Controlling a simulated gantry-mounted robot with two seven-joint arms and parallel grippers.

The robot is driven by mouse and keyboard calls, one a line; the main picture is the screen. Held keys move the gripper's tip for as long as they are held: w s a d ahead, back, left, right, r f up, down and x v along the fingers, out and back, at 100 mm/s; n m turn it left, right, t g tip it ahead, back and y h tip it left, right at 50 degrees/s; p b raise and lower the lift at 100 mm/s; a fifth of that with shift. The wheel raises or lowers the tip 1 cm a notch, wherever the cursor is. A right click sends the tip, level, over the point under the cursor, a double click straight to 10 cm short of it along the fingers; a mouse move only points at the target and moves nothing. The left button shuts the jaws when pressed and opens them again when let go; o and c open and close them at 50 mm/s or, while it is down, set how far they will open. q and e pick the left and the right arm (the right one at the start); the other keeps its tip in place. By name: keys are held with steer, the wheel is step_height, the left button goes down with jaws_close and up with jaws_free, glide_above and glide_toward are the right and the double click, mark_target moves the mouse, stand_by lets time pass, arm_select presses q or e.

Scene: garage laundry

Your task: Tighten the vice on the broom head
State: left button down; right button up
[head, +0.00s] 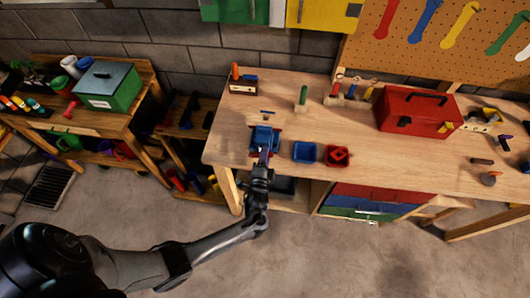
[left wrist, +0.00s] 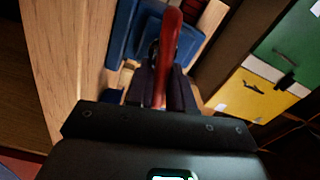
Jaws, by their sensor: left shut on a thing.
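The blue vice (head: 264,137) stands at the front left of the wooden workbench. It also shows in the left wrist view (left wrist: 122,32), close beyond my fingers. My left gripper (head: 263,160) reaches up from below to the front of the vice. In the left wrist view my left gripper (left wrist: 163,85) is shut on a red handle (left wrist: 171,35) that runs up between its dark fingers, in front of the vice. I cannot make out a broom head in the vice jaws. My right gripper is not in view.
A blue tray (head: 305,152) and a red tray (head: 337,156) sit right of the vice. A red toolbox (head: 417,110) stands further right. Coloured drawers (head: 375,202) lie under the workbench (head: 225,135). A side bench with a green box (head: 108,87) stands left.

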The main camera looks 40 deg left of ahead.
arm_select(q)
steer(key=shift+m, duration=0.9)
steer(key=c, duration=1.4)
jaws_free()
steer(key=shift+o, duration=1.4)
steer(key=shift+s+f, duration=0.1)
steer(key=shift+s, duration=0.15)
steer(key=v, duration=1)
steer(key=shift+s+d, duration=0.25)
steer(key=shift+s, duration=0.05)
steer(key=shift+f, duration=0.1)
